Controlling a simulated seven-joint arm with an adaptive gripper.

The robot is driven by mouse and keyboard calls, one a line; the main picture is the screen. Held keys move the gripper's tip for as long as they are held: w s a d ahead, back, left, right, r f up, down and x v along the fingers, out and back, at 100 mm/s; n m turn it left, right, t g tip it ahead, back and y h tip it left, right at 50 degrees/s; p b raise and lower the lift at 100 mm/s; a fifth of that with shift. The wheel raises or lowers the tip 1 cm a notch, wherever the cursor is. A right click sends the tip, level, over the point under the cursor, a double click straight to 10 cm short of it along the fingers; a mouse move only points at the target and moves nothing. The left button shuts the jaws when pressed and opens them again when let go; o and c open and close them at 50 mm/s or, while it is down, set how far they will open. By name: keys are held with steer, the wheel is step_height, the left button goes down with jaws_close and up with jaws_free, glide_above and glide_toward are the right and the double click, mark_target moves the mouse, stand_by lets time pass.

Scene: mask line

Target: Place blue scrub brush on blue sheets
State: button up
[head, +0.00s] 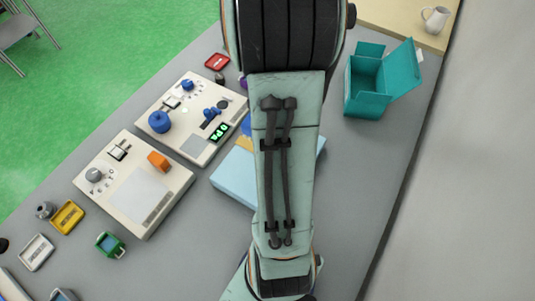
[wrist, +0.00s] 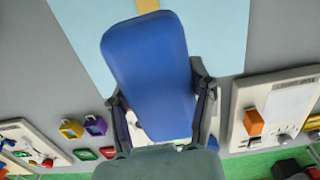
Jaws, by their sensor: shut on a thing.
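The blue scrub brush (wrist: 150,70) fills the middle of the wrist view, its broad blue back toward the camera. My gripper (wrist: 158,92) is shut on it, with one finger on each side. The light blue sheets (wrist: 88,35) lie behind the brush in the wrist view, with a yellow band at the top edge. In the head view the sheets (head: 232,181) show on the grey table, partly hidden by my arm. My gripper is hidden there. I cannot tell the gap between brush and sheets.
Two white device panels (head: 130,180) (head: 190,115) stand left of the sheets. An open teal box (head: 368,103) stands at the back right. Small containers, including a yellow one (head: 67,217) and a green one (head: 110,245), are at the lower left.

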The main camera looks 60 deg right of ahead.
steer(key=f, duration=0.8)
steer(key=shift+s+d, duration=0.25)
steer(key=shift+s, duration=0.15)
steer(key=shift+f, duration=0.1)
steer(key=o, duration=1.2)
steer(key=shift+c, duration=0.2)
